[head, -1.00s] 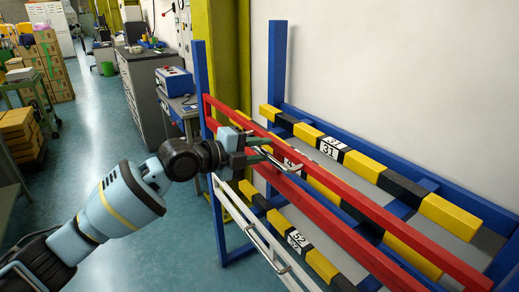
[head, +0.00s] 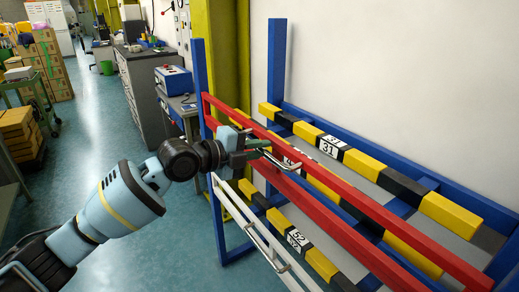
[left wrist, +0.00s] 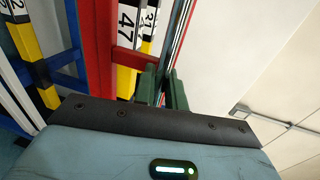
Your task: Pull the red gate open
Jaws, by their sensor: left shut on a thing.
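The red gate (head: 365,202) has two long red rails joined by a red upright at its left end, in front of a blue rack. A thin metal handle (head: 281,164) sticks out from the gate. My left gripper (head: 264,147) is at this handle, its green fingers shut on it. In the left wrist view the fingers (left wrist: 162,88) close around the metal bar, with the red gate (left wrist: 98,50) just to the left. The gate lies along the front of the rack. My right gripper is not in view.
The blue rack (head: 200,75) holds yellow-and-black bars (head: 450,214) with number labels. A white rail (head: 262,238) runs below the gate. A grey cabinet (head: 143,90) and a blue box (head: 174,80) stand behind. The floor at left is open.

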